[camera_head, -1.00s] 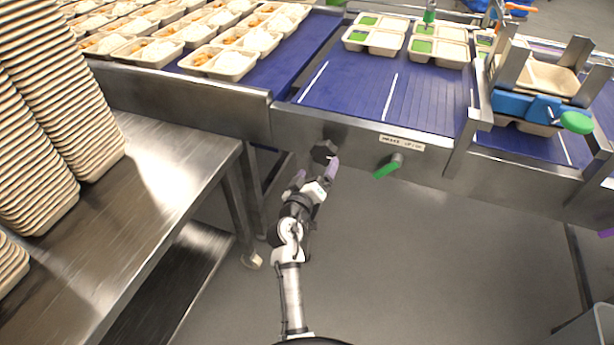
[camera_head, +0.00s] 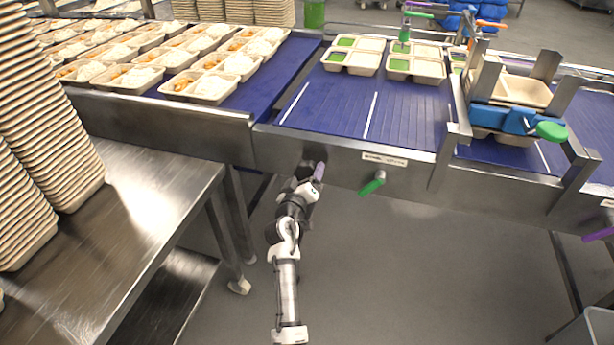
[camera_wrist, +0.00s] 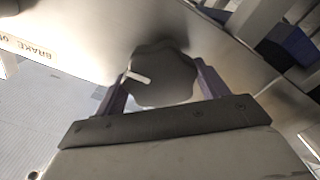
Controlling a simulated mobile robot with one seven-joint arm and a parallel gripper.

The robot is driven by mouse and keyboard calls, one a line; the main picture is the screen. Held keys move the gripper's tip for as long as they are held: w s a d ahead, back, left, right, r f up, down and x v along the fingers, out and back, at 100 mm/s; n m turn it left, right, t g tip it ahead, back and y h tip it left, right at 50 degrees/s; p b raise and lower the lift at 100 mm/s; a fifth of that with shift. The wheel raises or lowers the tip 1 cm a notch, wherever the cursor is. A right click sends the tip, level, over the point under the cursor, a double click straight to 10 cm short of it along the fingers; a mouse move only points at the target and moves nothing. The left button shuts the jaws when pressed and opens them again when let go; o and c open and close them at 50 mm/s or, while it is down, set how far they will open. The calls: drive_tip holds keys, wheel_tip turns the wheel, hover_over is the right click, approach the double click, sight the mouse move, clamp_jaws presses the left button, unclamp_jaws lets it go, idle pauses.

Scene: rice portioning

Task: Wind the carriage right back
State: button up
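A dark lobed knob (camera_wrist: 162,75) with a white pointer mark sits on the conveyor's steel side. In the wrist view it lies between the two purple fingers of my gripper (camera_wrist: 163,78), which are spread at its sides. Whether they press on it I cannot tell. In the head view my gripper (camera_head: 311,172) is at the steel side panel and largely hides the knob. A blue carriage-like frame (camera_head: 508,119) with a green handle (camera_head: 551,131) stands over the belt at the right, holding a tray (camera_head: 522,91).
A green lever (camera_head: 372,184) sticks out right of my gripper, below a label (camera_head: 384,159) whose wrist-view text begins "BRAKE". A steel table (camera_head: 150,200) with tall tray stacks (camera_head: 50,110) stands at the left. Filled trays (camera_head: 205,88) lie on the blue belt (camera_head: 335,95). The floor ahead is clear.

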drive_tip(key=shift+c, duration=1.4)
drive_tip(key=shift+f+m+b, duration=0.2)
drive_tip(key=shift+m+b, duration=0.2)
drive_tip(key=shift+b, duration=0.35)
drive_tip(key=shift+m+b, duration=0.8)
drive_tip(key=shift+b, duration=0.2)
drive_tip(key=shift+r+m+b, duration=0.15)
drive_tip(key=shift+m+b, duration=0.2)
drive_tip(key=shift+m, duration=0.05)
